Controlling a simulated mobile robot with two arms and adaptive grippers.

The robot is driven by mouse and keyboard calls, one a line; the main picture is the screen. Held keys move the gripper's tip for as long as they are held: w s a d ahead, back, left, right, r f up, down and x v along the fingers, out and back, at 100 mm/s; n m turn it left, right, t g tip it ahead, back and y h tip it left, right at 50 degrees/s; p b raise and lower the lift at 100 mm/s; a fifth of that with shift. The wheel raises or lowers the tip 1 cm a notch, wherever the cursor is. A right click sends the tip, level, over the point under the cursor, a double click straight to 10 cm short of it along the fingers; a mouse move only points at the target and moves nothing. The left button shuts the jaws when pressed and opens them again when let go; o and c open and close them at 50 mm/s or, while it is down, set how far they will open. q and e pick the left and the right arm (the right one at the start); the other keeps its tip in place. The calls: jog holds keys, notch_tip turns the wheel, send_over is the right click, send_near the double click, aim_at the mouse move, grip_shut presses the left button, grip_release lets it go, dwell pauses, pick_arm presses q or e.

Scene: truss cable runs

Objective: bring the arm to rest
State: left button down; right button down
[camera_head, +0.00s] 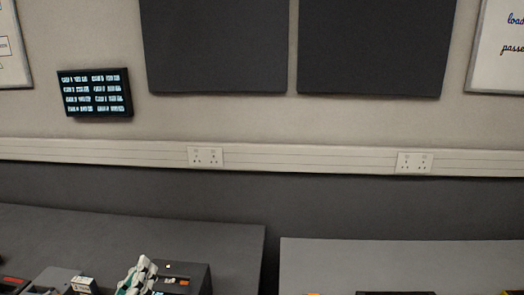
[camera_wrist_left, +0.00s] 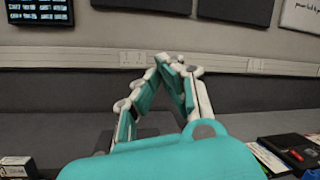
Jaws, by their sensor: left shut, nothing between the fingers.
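My left gripper (camera_head: 142,266) shows at the bottom of the head view, left of centre, in front of a black box on the dark table. In the left wrist view my left gripper (camera_wrist_left: 171,62) has its white and teal fingers meeting at the tips, with nothing held between them. It points towards the back wall, above the table. My right gripper is in neither view.
A dark table (camera_head: 170,230) and a grey table (camera_head: 400,262) stand side by side with a gap between them. A black box (camera_head: 190,272) and other items sit at the left table's front. A screen (camera_head: 95,92) and wall sockets (camera_head: 205,157) are behind.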

pick_arm(q)
jog(key=s+a+f+n+g+y, duration=0.3)
jog(key=s+f+n+g+y, duration=0.15)
jog(key=f+n, duration=0.5)
jog(key=s+a+f+n+g+y, duration=0.35)
jog(key=f+n+y, duration=0.2)
jog(key=n, duration=0.75)
jog(key=s+d+f+n+g+h, duration=0.3)
jog(key=s+d+f+n+g, duration=0.25)
jog(key=s, duration=0.25)
jog(key=s+d+f+n+g+h, duration=0.3)
jog(key=s+d+f+n+g, duration=0.15)
jog(key=s+f, duration=0.3)
notch_tip(320, 180, down, 27)
jog(key=s, duration=0.3)
jog(key=s+a+f+g, duration=0.1)
jog(key=s+f, duration=0.6)
jog(key=s+a+f, duration=0.2)
jog(key=s+f, duration=0.5)
jog(key=s, duration=0.1)
jog(key=shift+a+f+g+y, duration=0.2)
jog(key=shift+a+g+y, duration=0.05)
jog(key=shift+g+y, duration=0.15)
jog(key=shift+s, duration=0.15)
